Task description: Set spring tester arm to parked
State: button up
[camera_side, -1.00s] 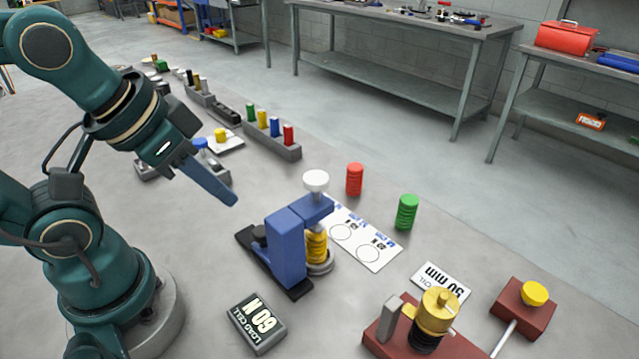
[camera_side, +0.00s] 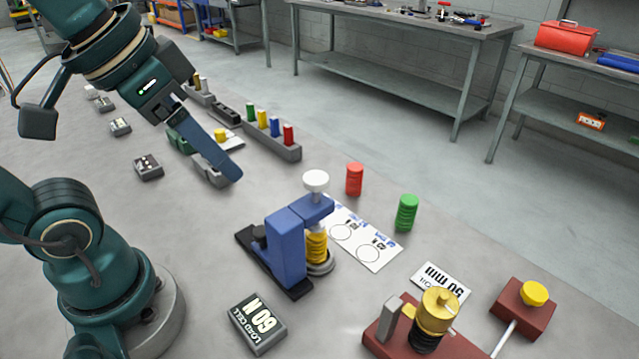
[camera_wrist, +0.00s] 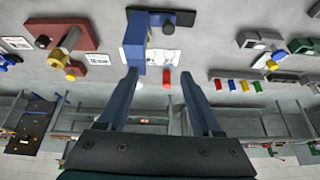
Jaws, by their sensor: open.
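The spring tester (camera_side: 286,245) is a blue frame on a dark base, with a blue arm (camera_side: 313,208) at its top carrying a white knob (camera_side: 316,181). A yellow spring (camera_side: 317,246) stands under the arm on a round grey seat. In the wrist view my gripper (camera_wrist: 160,85) is open and empty, and the blue tester (camera_wrist: 136,45) lies beyond the fingertips.
A red spring (camera_side: 355,180) and a green spring (camera_side: 407,212) stand behind a white card (camera_side: 365,243). A dark red fixture with a brass top (camera_side: 440,302) and a red block with a yellow button (camera_side: 535,293) are at right. A rack of coloured pegs (camera_side: 272,143) stands behind.

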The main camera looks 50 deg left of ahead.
jog(key=w+m+g, duration=0.1)
jog(key=m, duration=0.1)
jog(key=m+g, duration=0.4)
jog(key=m, duration=0.3)
send_over(261, 231)
notch_tip(261, 231, down, 17)
jog(key=shift+r, duration=0.2)
dwell(0.3)
grip_shut()
jog(key=shift+r, duration=0.1)
dwell(1.3)
